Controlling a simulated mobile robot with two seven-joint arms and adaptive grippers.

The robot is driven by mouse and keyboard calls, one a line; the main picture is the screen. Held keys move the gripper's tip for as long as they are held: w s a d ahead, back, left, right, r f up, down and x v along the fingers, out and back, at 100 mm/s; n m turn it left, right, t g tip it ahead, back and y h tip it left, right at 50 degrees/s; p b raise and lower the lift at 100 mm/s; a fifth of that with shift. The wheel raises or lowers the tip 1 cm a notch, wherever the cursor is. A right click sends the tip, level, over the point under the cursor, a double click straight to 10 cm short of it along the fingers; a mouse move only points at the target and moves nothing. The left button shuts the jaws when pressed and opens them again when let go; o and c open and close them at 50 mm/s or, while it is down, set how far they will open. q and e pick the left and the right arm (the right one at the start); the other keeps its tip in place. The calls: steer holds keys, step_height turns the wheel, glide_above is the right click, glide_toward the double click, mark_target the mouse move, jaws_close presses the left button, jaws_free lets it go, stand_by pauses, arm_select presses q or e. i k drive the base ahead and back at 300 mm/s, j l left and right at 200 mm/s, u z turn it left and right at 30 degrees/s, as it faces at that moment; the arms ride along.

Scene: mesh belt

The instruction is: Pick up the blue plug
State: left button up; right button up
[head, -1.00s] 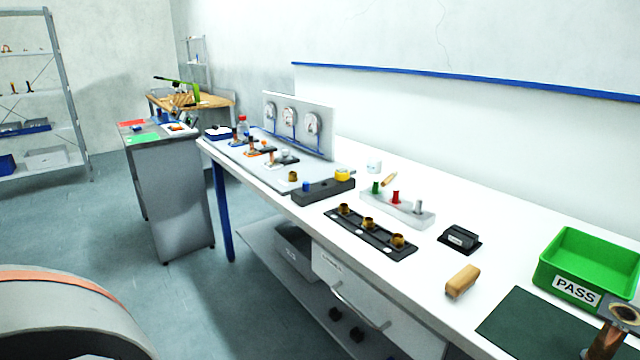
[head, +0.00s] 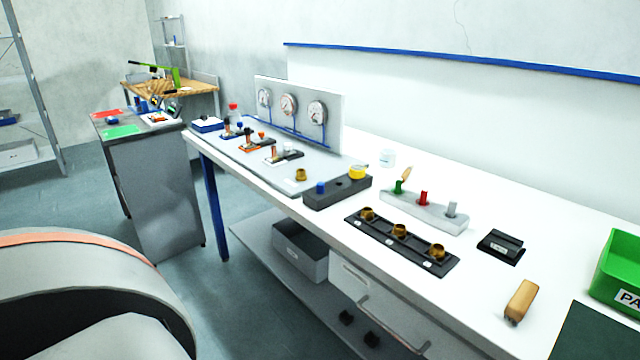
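A small blue plug (head: 320,187) stands upright at the left end of a dark grey block (head: 338,191) on the white workbench. A yellow cap (head: 357,172) sits at the right end of the same block, with a dark hole between them. Neither of my grippers shows in the head view, so I cannot see whether they are open or shut.
A black strip with several brass fittings (head: 400,242) and a light block with green, red and grey plugs (head: 424,208) lie to the right. A gauge panel (head: 297,113) stands behind. A wooden-handled item (head: 521,301) and green bin (head: 617,272) are further right.

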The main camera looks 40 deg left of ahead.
mark_target(320, 185)
steer(key=j+z, duration=0.1)
steer(key=j, duration=1.85)
steer(key=i, duration=0.05)
